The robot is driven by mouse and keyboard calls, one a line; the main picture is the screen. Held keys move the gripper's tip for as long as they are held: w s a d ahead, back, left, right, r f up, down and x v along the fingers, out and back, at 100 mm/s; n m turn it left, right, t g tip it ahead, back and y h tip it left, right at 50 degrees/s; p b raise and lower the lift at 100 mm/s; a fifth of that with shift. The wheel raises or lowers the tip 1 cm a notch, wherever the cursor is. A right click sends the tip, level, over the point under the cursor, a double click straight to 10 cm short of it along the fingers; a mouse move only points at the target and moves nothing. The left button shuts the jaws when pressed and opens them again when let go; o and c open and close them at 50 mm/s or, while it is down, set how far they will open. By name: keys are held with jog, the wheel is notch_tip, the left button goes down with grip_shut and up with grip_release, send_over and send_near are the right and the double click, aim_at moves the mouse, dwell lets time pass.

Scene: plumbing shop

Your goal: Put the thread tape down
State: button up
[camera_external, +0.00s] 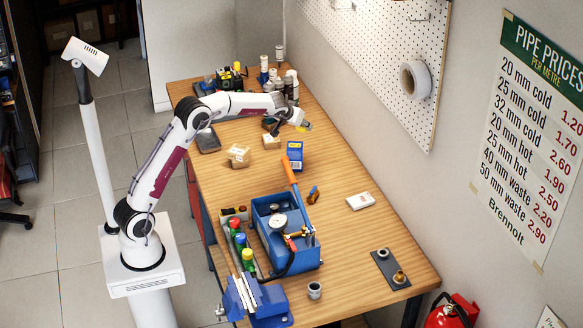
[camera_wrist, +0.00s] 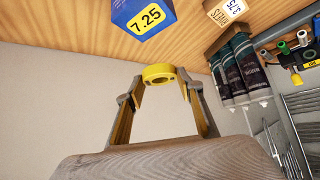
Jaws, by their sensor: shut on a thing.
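The thread tape, a small yellow ring-shaped spool (camera_wrist: 158,75), is between my fingertips in the wrist view. My gripper (camera_wrist: 160,84) is shut on it from both sides. In the external view my gripper (camera_external: 302,124) hangs above the far half of the wooden workbench (camera_external: 335,240). A small yellow bit of the spool (camera_external: 306,127) shows at its tip. The spool appears held clear of the bench, beyond the blue box (camera_external: 295,155); the exact height cannot be told.
Small cardboard boxes (camera_external: 238,155) lie left of the blue box. Several bottles (camera_external: 280,72) stand at the far end. Bare wood lies right of my gripper.

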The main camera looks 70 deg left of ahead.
jog(key=w+d+m+t+h, duration=0.1)
jog(key=w+d+m+h, duration=0.2)
jog(key=d, duration=1.1)
jog(key=w+d+m+t+h, duration=0.15)
jog(key=w+d, duration=0.25)
jog(key=d, duration=1.1)
jog(key=w+d+m+h, duration=0.1)
jog(key=w+d+m, duration=0.3)
jog(key=d, duration=1)
jog(key=f, duration=0.2)
jog(key=d+f, duration=0.1)
jog(key=f, duration=0.1)
jog(key=shift+f, duration=0.35)
jog(key=shift+f, duration=3.15)
jog(key=shift+f, duration=1.9)
jog(key=shift+f, duration=0.1)
